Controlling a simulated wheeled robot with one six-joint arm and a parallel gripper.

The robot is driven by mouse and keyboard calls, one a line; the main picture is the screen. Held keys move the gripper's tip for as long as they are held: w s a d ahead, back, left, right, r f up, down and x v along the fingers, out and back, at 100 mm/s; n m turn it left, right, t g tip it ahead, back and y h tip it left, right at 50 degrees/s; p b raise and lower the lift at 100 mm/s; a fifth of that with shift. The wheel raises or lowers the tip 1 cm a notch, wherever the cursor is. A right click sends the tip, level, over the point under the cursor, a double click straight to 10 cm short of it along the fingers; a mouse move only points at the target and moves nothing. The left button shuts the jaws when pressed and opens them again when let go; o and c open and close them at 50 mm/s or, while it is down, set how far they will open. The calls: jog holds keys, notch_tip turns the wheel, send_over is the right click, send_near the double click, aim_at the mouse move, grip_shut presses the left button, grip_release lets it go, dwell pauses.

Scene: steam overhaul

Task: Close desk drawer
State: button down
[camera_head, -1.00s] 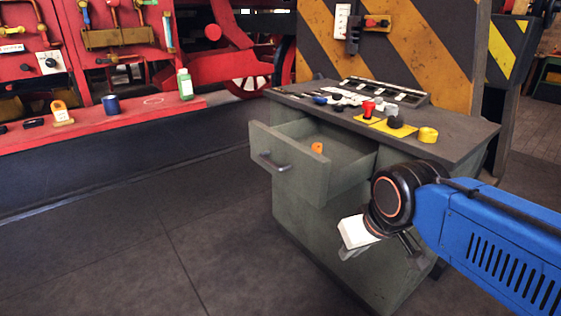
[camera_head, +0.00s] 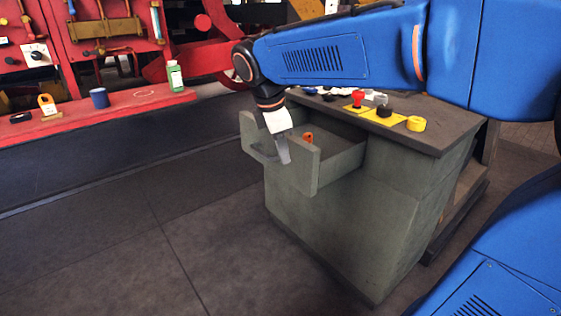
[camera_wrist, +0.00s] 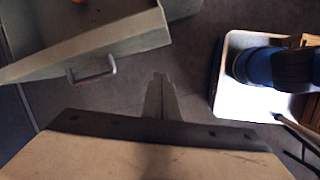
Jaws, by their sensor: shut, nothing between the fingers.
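The desk drawer (camera_head: 308,172) is grey-green and stands pulled out from the desk (camera_head: 345,222). An orange item (camera_head: 308,138) lies inside it. My gripper (camera_head: 284,158) points down in front of the drawer's front panel in the head view, covering part of it. In the wrist view the shut fingers (camera_wrist: 160,92) are empty and stand to the right of the drawer handle (camera_wrist: 92,72), apart from it. The drawer front (camera_wrist: 100,50) shows at the upper left there. Whether the fingers touch the panel cannot be told.
A red emergency button (camera_head: 357,97) and a yellow tape roll (camera_head: 416,123) sit on the desktop. The floor left of the desk is clear.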

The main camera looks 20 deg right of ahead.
jog(key=w+a+r+n+h, duration=0.1)
jog(key=w+a+n, duration=0.3)
jog(key=w+n, duration=0.15)
jog(key=w+d+f, duration=0.3)
jog(key=d+f, duration=0.4)
jog(key=f, duration=0.2)
jog(key=shift+m, duration=0.45)
jog(key=shift+w, duration=0.15)
jog(key=w+d, duration=0.2)
jog(key=d, duration=0.5)
jog(key=w+d, duration=0.3)
jog(key=d, duration=0.5)
jog(key=w+d, duration=0.2)
jog(key=d, duration=0.5)
jog(key=shift+w+d, duration=0.2)
jog(key=shift+d, duration=0.05)
jog(key=shift+w+d, duration=0.15)
jog(key=shift+d, duration=0.2)
jog(key=shift+d+r, duration=0.1)
